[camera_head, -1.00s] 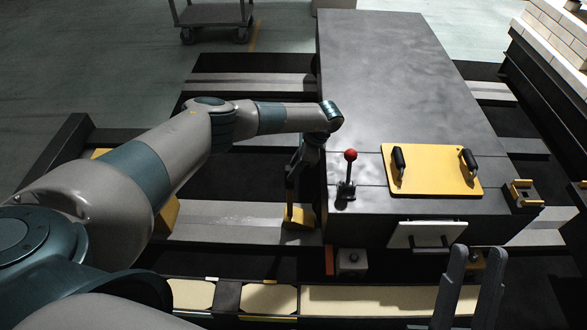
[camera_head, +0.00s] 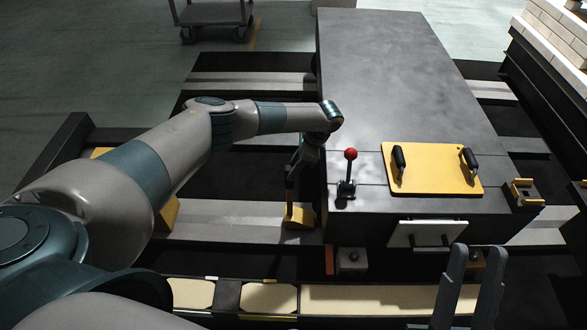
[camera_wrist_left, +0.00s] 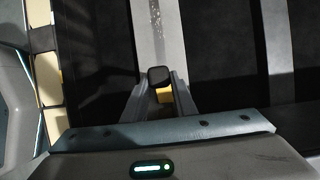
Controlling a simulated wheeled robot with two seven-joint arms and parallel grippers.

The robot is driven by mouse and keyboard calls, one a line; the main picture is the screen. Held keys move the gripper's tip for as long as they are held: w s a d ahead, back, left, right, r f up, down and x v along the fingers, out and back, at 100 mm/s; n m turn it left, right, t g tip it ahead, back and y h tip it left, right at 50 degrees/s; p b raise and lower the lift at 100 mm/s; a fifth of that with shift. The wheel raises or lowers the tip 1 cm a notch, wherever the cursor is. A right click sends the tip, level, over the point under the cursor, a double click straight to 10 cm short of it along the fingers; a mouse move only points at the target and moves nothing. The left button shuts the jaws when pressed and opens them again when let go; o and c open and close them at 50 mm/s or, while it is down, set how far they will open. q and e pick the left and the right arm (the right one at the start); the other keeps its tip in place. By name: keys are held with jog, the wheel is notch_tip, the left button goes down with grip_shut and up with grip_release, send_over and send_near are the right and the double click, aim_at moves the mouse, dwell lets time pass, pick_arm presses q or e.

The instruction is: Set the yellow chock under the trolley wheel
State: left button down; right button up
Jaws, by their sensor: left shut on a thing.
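The yellow chock (camera_head: 298,216) is at the grey rail strip (camera_head: 225,220), beside the left side of the dark trolley body (camera_head: 385,75). I cannot tell whether it touches the rail. My left gripper (camera_head: 292,198) reaches down from above and is shut on the chock. In the left wrist view part of the chock (camera_wrist_left: 165,95) shows between the fingers (camera_wrist_left: 160,82), with a black knob-like part above it. The trolley wheel is hidden under the body. My right gripper (camera_head: 477,254) is open and empty at the lower right.
A red-knobbed lever (camera_head: 350,172) and a yellow plate with black handles (camera_head: 432,170) are on the trolley, right of my left gripper. Another yellow block (camera_head: 168,214) stands partly behind my left arm. A grey cart (camera_head: 212,15) stands at the back.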

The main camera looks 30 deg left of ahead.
pick_arm(q)
jog(key=shift+w+f+b, duration=0.1)
jog(key=shift+f+b, duration=0.2)
jog(key=shift+f, duration=0.1)
dwell(1.4)
jog(key=c, duration=1.4)
grip_release()
jog(key=shift+o, duration=0.2)
jog(key=shift+s+f, duration=0.2)
jog(key=shift+f, duration=0.05)
jog(key=shift+r, duration=0.1)
jog(key=shift+w+d+r, duration=0.1)
jog(key=shift+r, duration=0.15)
jog(key=p+v, duration=0.5)
jog(key=v, duration=0.2)
jog(key=shift+r+p, duration=0.3)
jog(key=shift+p, duration=0.1)
jog(key=shift+d, duration=0.1)
jog(key=shift+r, duration=0.1)
jog(key=p+v, duration=0.2)
jog(key=v, duration=1.5)
